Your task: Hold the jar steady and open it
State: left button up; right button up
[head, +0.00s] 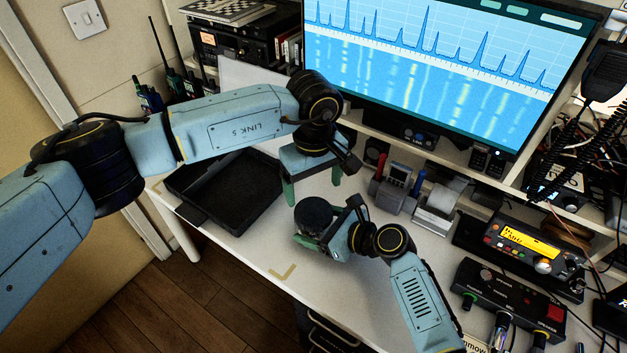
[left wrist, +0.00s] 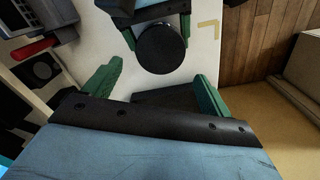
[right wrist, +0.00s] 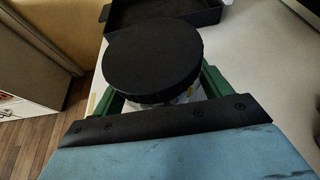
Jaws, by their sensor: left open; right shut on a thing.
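The jar stands on the white desk with its round black lid (head: 315,213) on top. The lid also shows in the left wrist view (left wrist: 161,48) and the right wrist view (right wrist: 150,60). My right gripper (head: 320,240) is shut on the jar's body, below the lid; its green fingers lie on either side in the right wrist view. Most of the jar's body is hidden by the lid and this gripper. My left gripper (head: 312,183) is open and empty, fingers pointing down, just behind and above the jar, apart from the lid.
An empty black tray (head: 243,213) lies to the left of the jar. A small grey device with red and blue handles (head: 395,188) stands to the right, near my grippers. A monitor (head: 430,60) and shelf stand behind. Radios (head: 525,245) fill the right side. The desk's front edge is close to the jar.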

aim_at(313, 211)
pick_arm(q)
jog(key=m, duration=0.3)
jog(key=shift+r+m, duration=0.2)
jog(key=shift+m, duration=0.1)
jog(key=shift+f, duration=3.9)
jog(key=c, duration=0.8)
jog(key=n, duration=0.3)
jog(key=shift+n, duration=0.4)
jog(key=n, duration=1.6)
jog(key=shift+r+n, duration=0.1)
jog(key=shift+n, duration=0.2)
